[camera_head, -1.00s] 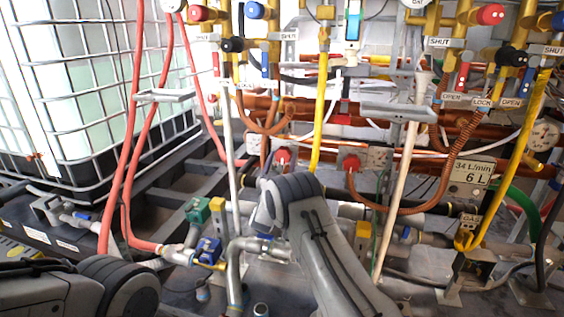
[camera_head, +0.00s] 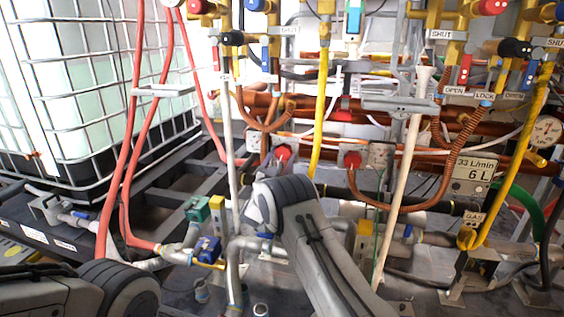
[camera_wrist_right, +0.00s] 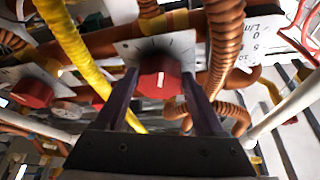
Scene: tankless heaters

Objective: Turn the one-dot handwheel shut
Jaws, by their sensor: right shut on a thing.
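In the right wrist view, my right gripper (camera_wrist_right: 159,76) is shut on a red handwheel (camera_wrist_right: 160,84), one dark finger on each side. A short white mark shows on its face, and a pale plate with tick marks lies behind it. A second red handwheel (camera_wrist_right: 32,92) is to the left, untouched. In the head view, two red handwheels, a left one (camera_head: 283,152) and a right one (camera_head: 351,160), show behind my right arm. That arm hides most of the right gripper there. I cannot make out the dots. My left gripper is out of frame; only its arm shows.
A yellow hose (camera_wrist_right: 75,45) and a ribbed copper hose (camera_wrist_right: 222,45) run close to my fingers. A white pole (camera_head: 402,190) stands right of the handwheels. A caged white tank (camera_head: 85,90) stands left.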

